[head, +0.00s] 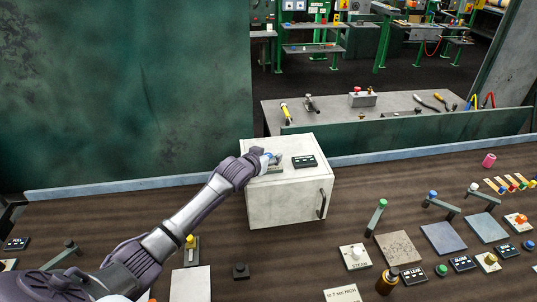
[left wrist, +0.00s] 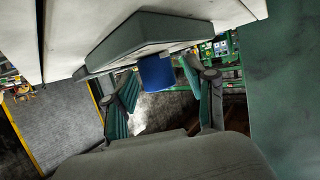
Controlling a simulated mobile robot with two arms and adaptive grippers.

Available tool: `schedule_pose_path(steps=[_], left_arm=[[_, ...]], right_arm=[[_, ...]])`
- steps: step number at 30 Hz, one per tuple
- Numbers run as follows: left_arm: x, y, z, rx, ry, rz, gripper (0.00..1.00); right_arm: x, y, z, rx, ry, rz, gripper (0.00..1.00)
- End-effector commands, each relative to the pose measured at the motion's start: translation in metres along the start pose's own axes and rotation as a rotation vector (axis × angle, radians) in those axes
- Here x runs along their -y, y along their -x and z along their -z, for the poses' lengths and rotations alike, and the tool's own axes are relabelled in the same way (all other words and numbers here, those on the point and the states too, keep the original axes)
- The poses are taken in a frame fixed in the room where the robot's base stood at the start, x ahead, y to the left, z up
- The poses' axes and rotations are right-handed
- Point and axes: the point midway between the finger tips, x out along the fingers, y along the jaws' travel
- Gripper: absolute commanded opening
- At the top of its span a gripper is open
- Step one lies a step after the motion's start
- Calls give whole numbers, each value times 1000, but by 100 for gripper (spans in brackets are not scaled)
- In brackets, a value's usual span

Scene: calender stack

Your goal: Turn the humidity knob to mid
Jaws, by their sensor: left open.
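A pale box (head: 286,203) stands on the brown bench, with a dark handle on its right front. My left arm reaches from the lower left to the box's top. My left gripper (head: 270,159) is at the top's back left, where a small blue part shows beside it. In the left wrist view a blue knob (left wrist: 155,73) shows between the fingers of my left gripper (left wrist: 168,80). The fingers are open, with a visible gap on each side. A dark label plate (head: 303,161) lies on the box top; its text is too small to read. The knob's pointer direction is hidden.
Levers, tiles and buttons crowd the bench right of the box, including a green-topped lever (head: 376,218). A white-knobbed switch plate (head: 355,256) and a brown bottle (head: 387,282) are nearer. A green wall (head: 120,90) rises behind on the left.

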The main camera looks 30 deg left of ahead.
Motion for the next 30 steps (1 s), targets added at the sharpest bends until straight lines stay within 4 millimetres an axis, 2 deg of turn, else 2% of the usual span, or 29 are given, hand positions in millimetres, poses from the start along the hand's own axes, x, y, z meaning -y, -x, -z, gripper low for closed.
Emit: schedule_pose_path(steps=[7, 17, 25, 30], left_arm=[[0, -1, -1, 1, 0, 0, 55], [0, 0, -1, 1, 0, 0, 0], [0, -1, -2, 1, -7, -14, 0], [2, -2, -3, 1, -28, -58, 0]], right_arm=[[6, 0, 1, 0, -3, 7, 37], [7, 0, 0, 2, -3, 8, 37], [3, -4, -2, 4, -1, 4, 37], [1, -14, -4, 5, 0, 1, 37]])
